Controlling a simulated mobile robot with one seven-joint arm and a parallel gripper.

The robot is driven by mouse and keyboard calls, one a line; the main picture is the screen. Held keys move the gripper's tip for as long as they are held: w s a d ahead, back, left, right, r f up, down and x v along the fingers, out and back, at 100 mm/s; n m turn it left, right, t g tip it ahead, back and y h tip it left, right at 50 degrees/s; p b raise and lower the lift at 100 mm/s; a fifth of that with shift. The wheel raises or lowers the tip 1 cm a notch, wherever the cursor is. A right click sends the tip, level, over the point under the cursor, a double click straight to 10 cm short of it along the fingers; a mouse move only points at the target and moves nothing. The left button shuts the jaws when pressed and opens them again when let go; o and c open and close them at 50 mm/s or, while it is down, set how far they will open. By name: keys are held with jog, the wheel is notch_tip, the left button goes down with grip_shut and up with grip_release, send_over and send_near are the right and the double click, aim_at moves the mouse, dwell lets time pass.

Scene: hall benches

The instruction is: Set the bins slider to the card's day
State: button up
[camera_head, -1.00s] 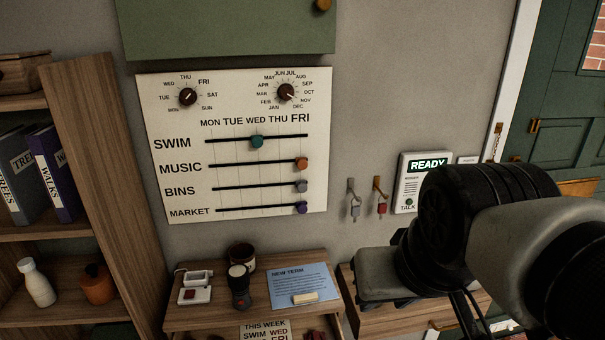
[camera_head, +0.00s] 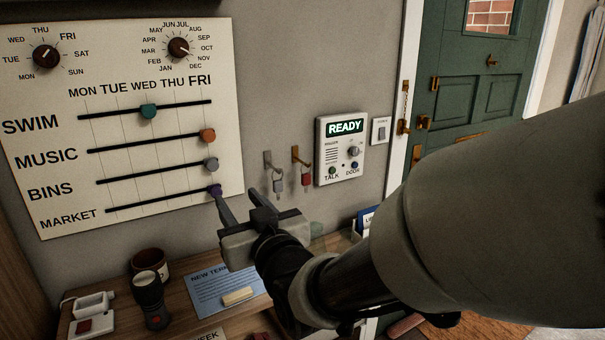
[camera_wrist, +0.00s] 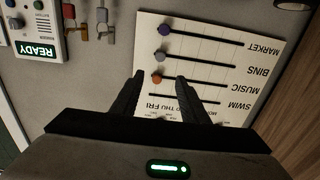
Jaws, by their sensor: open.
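The white week board (camera_head: 60,215) hangs on the wall at the left. Its bins slider has a grey knob (camera_head: 211,164) at the FRI end of its track; this knob also shows in the upside-down wrist view (camera_wrist: 160,57). My gripper (camera_head: 237,190) is open and empty, in front of the board's lower right edge. In the wrist view its fingers (camera_wrist: 160,80) frame the orange music knob (camera_wrist: 157,78), apparently still short of the board. A card reading "WEEK" (camera_head: 216,335) shows only its top edge at the bottom; its days are out of view.
The purple market knob (camera_head: 215,190) is just below the bins knob, at FRI. The teal swim knob (camera_head: 148,111) is at WED. Two dials top the board. Keys (camera_head: 278,182) and a READY panel (camera_head: 341,150) are to the right. A torch (camera_head: 150,297) stands on the shelf below.

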aim_at(213, 165)
jog(key=x, duration=1.7)
jog(key=shift+w+a+r+p, duration=0.1)
jog(key=shift+a+r+p, duration=0.1)
jog(key=shift+p, duration=0.1)
grip_shut()
